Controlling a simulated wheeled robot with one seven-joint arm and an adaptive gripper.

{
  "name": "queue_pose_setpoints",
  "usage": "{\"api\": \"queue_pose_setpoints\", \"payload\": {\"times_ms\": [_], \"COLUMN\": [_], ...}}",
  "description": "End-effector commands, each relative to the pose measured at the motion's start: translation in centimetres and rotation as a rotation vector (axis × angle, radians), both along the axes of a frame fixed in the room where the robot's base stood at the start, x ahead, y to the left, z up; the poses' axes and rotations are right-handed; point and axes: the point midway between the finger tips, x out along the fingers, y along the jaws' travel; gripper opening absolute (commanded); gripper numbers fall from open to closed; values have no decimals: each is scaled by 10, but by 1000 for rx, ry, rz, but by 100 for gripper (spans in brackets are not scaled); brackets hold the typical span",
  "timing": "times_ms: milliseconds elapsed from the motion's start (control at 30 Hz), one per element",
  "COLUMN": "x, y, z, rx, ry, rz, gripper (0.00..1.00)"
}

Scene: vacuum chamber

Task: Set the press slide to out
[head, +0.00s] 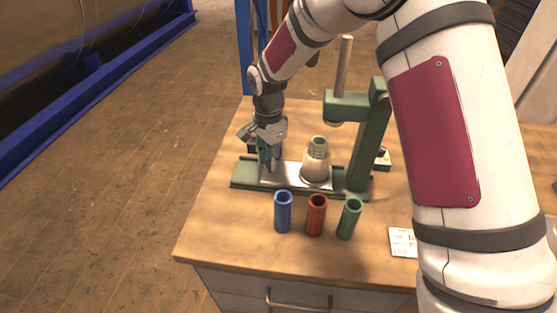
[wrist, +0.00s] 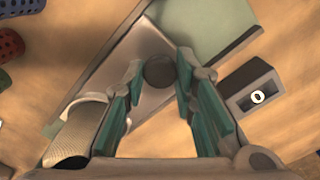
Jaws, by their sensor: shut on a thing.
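The press (head: 370,145) is a green frame with an upright column and a long green base on the wooden table. Its slide is a silver plate (head: 290,172) lying along the base, and a beige stepped fixture (head: 316,165) stands upright on it. My gripper (head: 269,166) points down at the slide's left end. In the wrist view, my gripper (wrist: 160,80) is shut on a dark round knob (wrist: 160,70) on the slide plate (wrist: 145,50), with a fingertip on each side. The knob is hidden behind the fingers in the head view.
A blue tube (head: 283,213), a red tube (head: 316,216) and a green tube (head: 349,219) stand in front of the press. A white label card (head: 402,242) lies to their right. A dark box (wrist: 250,85) is beside the gripper. The table's left front is clear.

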Motion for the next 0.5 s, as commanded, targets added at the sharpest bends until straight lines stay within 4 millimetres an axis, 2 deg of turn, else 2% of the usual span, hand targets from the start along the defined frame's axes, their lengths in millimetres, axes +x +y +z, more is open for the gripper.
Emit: {"api": "queue_pose_setpoints", "payload": {"times_ms": [100,500], "x": [6,17], "y": [19,74], "z": [-1,-1], "rx": [3,3], "ry": [-6,-6], "rz": [3,2], "gripper": [0,0]}}
